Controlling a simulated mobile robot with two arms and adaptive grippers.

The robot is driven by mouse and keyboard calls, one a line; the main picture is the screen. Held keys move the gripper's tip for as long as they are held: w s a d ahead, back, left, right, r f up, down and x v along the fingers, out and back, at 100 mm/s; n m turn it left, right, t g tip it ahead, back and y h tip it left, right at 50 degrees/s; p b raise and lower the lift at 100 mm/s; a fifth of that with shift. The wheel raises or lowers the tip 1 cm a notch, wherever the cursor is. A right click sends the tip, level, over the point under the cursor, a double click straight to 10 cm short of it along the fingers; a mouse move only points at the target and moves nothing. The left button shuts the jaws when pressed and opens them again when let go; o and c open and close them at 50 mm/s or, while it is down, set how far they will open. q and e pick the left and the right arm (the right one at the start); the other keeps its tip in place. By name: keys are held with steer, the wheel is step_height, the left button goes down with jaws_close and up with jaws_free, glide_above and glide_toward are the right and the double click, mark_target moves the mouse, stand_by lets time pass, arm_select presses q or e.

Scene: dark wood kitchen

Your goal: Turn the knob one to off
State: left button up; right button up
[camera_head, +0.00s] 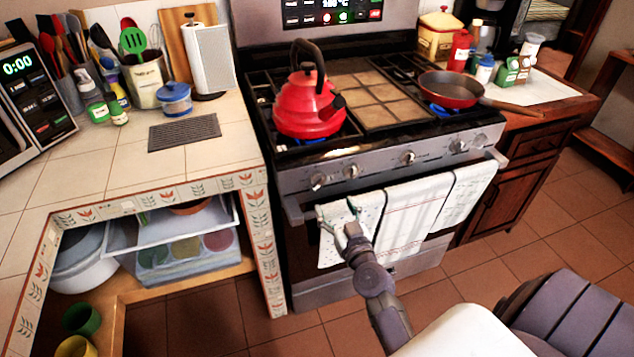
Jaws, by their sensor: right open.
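The stove front (385,160) has a row of several silver knobs. The leftmost knob (318,181) is at the panel's left end, with a second knob (351,171) close to its right. Which of them is knob one cannot be told. My right gripper (338,211) is open and empty, in front of the oven door and its towels, a little below the two left knobs. It appears apart from the knobs. A red kettle (308,105) stands on the left burner. Blue flame (440,109) shows under the red pan (452,90) at the right. My left gripper is out of view.
White towels (412,217) hang on the oven handle (490,163) below the knobs. A tiled counter (120,165) with open shelves adjoins the stove's left side. The pan's wooden handle (512,107) reaches over the right counter. Floor is clear before the oven.

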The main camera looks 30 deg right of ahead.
mark_target(320, 183)
steer(key=x, duration=0.9)
steer(key=shift+w+a, duration=0.1)
steer(key=shift+w, duration=0.3)
steer(key=shift+c, duration=0.3)
steer(key=c, duration=1.1)
